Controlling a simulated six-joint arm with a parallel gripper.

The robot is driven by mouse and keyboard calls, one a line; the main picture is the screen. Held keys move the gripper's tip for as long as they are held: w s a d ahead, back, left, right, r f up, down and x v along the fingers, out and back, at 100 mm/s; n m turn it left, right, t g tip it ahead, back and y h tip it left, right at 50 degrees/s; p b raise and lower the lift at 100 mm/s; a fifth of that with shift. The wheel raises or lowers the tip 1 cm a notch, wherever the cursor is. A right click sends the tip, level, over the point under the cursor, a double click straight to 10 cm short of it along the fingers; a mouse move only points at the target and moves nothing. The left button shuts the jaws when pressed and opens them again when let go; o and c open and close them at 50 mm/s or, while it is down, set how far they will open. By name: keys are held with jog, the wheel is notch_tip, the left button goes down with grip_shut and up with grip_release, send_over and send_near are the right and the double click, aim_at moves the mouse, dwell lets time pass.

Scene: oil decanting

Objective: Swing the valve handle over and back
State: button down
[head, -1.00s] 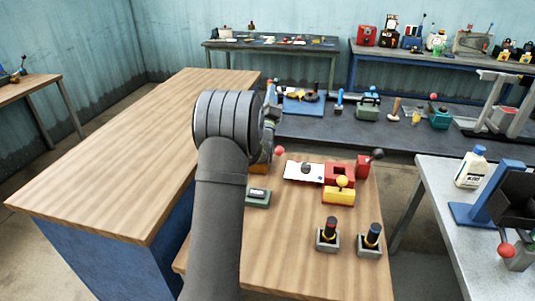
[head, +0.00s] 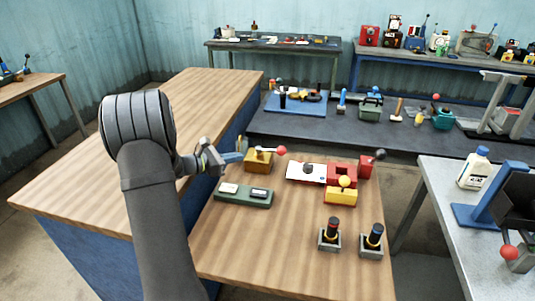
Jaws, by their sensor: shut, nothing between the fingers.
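A brass valve block (head: 258,162) stands on the near wooden table. Its handle reaches to the right and ends in a red ball (head: 281,150). My gripper (head: 237,155) is just left of the block, its blue fingers pointing right towards it. The fingers are shut and empty. They look apart from the red ball; whether they touch the block cannot be told. Another block, red, with a black-ball lever (head: 378,155) stands at the right of the same table.
A green panel (head: 243,195) lies in front of the brass block. A white plate (head: 305,173), a yellow block (head: 341,196) and two black-topped posts (head: 331,232) (head: 372,238) stand to the right. The front left of this table is clear.

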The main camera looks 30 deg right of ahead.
aim_at(277, 150)
jog(key=d+f, duration=0.1)
jog(key=d, duration=0.3)
jog(key=d+f, duration=0.1)
jog(key=d, duration=0.3)
jog(key=d+f, duration=0.1)
jog(key=d, duration=0.4)
jog(key=shift+s+d, duration=0.1)
jog(key=shift+s, duration=0.25)
jog(key=shift+d, duration=0.15)
jog(key=shift+d+r+n+t, duration=0.1)
jog(key=shift+d+n+t, duration=0.5)
jog(key=shift+t, duration=0.3)
jog(key=shift+w+d, duration=0.15)
jog(key=shift+d, duration=0.3)
